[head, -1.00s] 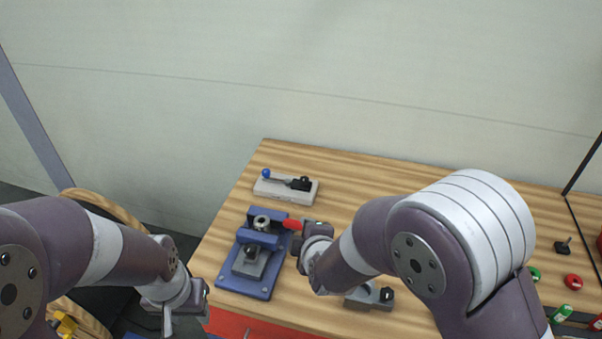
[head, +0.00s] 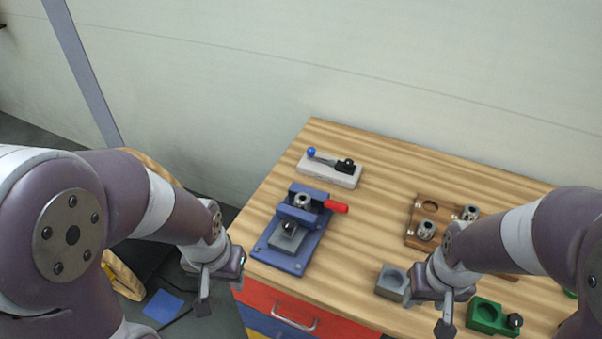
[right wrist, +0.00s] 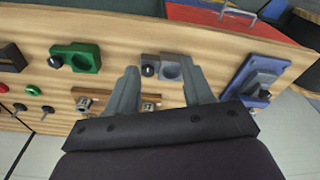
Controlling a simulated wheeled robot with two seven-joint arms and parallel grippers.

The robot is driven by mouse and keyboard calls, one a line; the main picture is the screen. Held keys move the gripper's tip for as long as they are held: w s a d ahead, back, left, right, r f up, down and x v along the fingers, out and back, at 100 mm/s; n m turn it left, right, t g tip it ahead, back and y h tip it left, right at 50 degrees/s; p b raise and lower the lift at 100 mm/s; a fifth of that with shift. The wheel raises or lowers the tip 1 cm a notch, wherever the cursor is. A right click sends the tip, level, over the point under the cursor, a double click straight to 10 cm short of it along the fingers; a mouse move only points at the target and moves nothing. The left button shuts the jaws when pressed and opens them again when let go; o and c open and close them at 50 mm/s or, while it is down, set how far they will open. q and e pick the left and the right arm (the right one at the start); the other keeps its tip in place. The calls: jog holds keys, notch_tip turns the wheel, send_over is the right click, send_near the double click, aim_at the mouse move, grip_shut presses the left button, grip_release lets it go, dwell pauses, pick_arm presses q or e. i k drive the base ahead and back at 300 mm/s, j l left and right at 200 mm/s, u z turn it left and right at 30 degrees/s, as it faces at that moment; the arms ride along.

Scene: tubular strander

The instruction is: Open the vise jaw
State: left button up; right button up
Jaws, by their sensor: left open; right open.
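The blue vise (head: 293,228) stands on the wooden bench, left of centre in the head view. A round metal part (head: 303,200) sits at its jaw, and a red-tipped handle (head: 336,206) sticks out to the right. The vise also shows at the right of the right wrist view (right wrist: 257,80). My left gripper (head: 222,288) is left of the vise, beyond the bench's edge, open and empty. My right gripper (head: 444,308) is right of the vise, over the bench's front part. Its two fingers (right wrist: 160,85) are apart with nothing held between them.
A grey block (head: 392,282) and a green block (head: 488,316) lie near my right gripper. A wooden rack (head: 412,238) with metal parts stands behind it. A white base with a blue-knobbed lever (head: 330,172) is behind the vise.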

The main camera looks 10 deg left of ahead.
aim_at(295, 216)
jog(key=i+j, duration=0.1)
jog(key=j, duration=0.3)
jog(key=i+j, duration=0.1)
jog(key=j, duration=0.3)
jog(key=i+j, duration=0.1)
jog(key=j, duration=0.35)
jog(key=i+l+z, duration=0.05)
